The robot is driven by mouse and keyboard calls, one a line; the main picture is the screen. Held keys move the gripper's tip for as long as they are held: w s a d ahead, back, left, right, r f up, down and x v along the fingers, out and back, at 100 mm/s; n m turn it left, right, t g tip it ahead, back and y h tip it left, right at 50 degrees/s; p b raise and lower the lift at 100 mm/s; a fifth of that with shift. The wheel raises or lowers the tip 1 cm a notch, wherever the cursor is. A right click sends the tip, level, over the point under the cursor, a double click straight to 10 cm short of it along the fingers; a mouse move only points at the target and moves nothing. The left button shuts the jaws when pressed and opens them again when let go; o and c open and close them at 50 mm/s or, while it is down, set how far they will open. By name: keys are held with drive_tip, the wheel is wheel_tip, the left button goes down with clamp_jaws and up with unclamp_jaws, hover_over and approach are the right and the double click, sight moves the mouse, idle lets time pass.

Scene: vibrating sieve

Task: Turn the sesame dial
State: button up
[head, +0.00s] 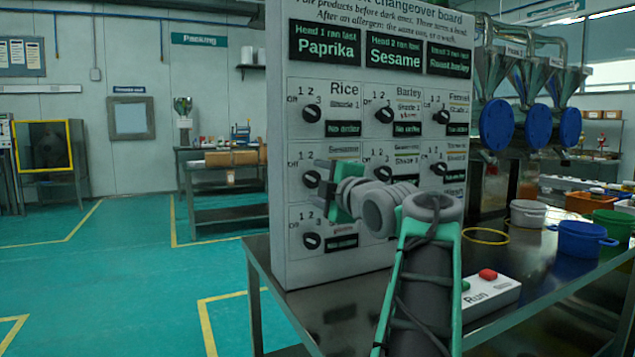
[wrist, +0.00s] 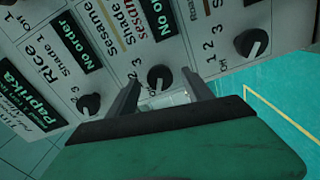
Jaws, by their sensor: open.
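The changeover board (head: 350,262) stands upright on a table and carries rows of black dials. The Sesame dial (head: 312,179) is in the left column, middle row, below the Rice dial (head: 312,114). In the wrist view the Sesame dial (wrist: 160,78) sits between the two fingertips of my gripper (wrist: 161,76), beside its printed Sesame label. My gripper (head: 321,176) is open, one finger on each side of the dial. I cannot tell whether the fingers touch it. The dial's exact setting is too small to read.
Neighbouring dials sit close by: the Rice dial (wrist: 88,104) and the lower dial (wrist: 255,42). A Run box (head: 492,292) with a red button lies on the metal table. Blue (head: 580,240) and orange (head: 585,202) containers stand to the right. The floor at left is open.

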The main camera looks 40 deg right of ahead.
drive_tip(key=v, duration=0.6)
drive_tip(key=shift+s+p, duration=0.2)
drive_tip(key=shift+p, duration=0.1)
drive_tip(key=shift+a+r, duration=0.1)
drive_tip(key=w+a+f+m+g+y+p, duration=0.1)
drive_tip(key=w+a+m+g+y+p, duration=0.2)
drive_tip(key=a+p, duration=0.75)
drive_tip(key=w+a+f+m+g+y+p, duration=0.1)
drive_tip(key=w+a+m+g+p, duration=0.3)
drive_tip(key=a+p, duration=0.65)
drive_tip(key=s+a+f+m+g+p, duration=0.2)
drive_tip(key=s+a+m+g+p, duration=0.1)
drive_tip(key=s+a+p, duration=0.3)
drive_tip(key=s+a+f+m+g+y+p, duration=0.1)
drive_tip(key=s+a+f+m+g+p, duration=0.1)
drive_tip(key=s+a+p, duration=0.4)
drive_tip(key=s+f+g+p, duration=0.1)
drive_tip(key=s+g+p, duration=0.1)
drive_tip(key=s+p, duration=0.2)
drive_tip(key=shift+a+f+m+p, duration=0.3)
drive_tip(key=shift+a+m+p, duration=0.05)
drive_tip(key=shift+m, duration=0.05)
drive_tip(key=shift+s, duration=0.1)
